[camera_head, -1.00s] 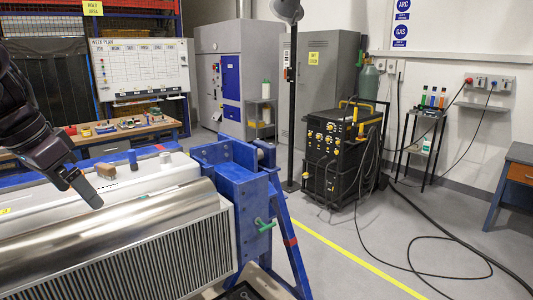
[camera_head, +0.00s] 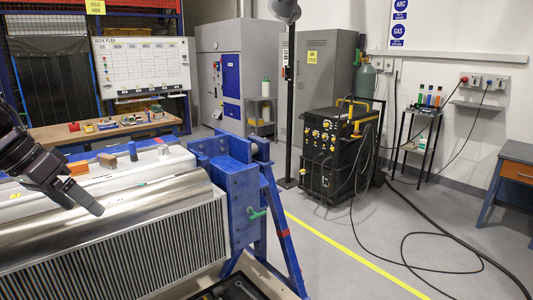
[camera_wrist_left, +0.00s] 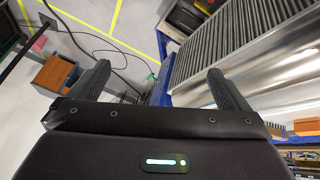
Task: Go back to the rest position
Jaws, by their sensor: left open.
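My left gripper (camera_head: 90,205) comes in from the left, just above the curved metal top of the ribbed workpiece (camera_head: 130,208) in the head view. In the left wrist view its two fingers (camera_wrist_left: 158,85) stand wide apart with nothing between them. The workpiece is mounted at the blue jig frame (camera_head: 232,195), which has a green handle. I cannot tell whether the fingers touch the metal. My right gripper is in neither view.
A black welding machine (camera_head: 332,150) with trailing cables stands at the right. The floor around the yellow line (camera_head: 350,255) is mostly clear.

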